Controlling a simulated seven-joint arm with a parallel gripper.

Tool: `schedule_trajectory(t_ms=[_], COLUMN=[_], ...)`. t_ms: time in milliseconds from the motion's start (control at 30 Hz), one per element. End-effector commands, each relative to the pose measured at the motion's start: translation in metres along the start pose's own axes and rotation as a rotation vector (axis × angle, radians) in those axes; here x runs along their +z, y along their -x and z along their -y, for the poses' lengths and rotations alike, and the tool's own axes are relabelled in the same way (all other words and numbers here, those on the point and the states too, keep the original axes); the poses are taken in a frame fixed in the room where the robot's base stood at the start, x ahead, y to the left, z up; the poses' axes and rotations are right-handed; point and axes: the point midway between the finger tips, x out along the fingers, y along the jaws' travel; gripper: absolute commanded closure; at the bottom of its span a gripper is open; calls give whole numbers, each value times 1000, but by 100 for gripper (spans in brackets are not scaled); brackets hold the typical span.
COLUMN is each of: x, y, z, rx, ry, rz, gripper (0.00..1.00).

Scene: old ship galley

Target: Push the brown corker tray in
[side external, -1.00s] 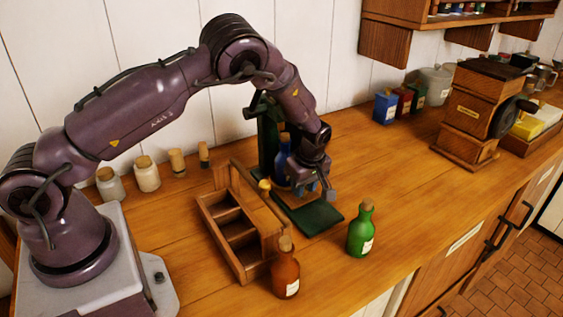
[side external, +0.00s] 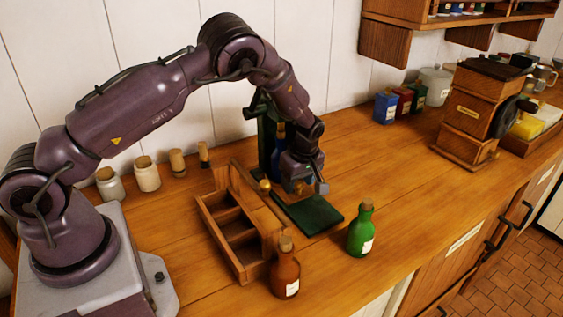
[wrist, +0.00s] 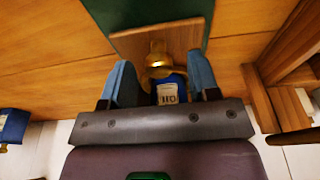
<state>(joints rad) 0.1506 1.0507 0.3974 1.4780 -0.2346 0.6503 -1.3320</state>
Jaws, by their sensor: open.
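The corker has a green upright (side external: 266,135) and a green base (side external: 310,214). Its brown tray (side external: 298,188) shows partly below my gripper (side external: 304,183), with the green base extending toward the counter front. In the wrist view, the tray (wrist: 190,42) lies beyond the fingertips. A blue bottle (side external: 278,140) stands at the corker, mostly hidden by my gripper. Its "OIL" label (wrist: 172,95) and a brass piece (wrist: 158,62) show between the spread fingers of my gripper (wrist: 162,80). The gripper is open; contact with the tray cannot be told.
A wooden crate (side external: 240,262) stands left of the corker. An orange-brown bottle (side external: 285,272) and a green bottle (side external: 360,232) stand near the front. Several jars (side external: 147,175) stand by the wall. A wooden grinder (side external: 478,110) is at right; counter between it and the corker is clear.

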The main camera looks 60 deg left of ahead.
Motion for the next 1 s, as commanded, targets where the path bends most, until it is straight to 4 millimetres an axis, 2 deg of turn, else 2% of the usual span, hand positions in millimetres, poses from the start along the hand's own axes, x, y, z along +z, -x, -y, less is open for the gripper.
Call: schedule_trajectory(t_ms=[700,1000], x=[-12,-13], y=[63,69], z=[0,0], rx=[0,-1], ry=[-2,-2], rz=[1,1], gripper=[45,45])
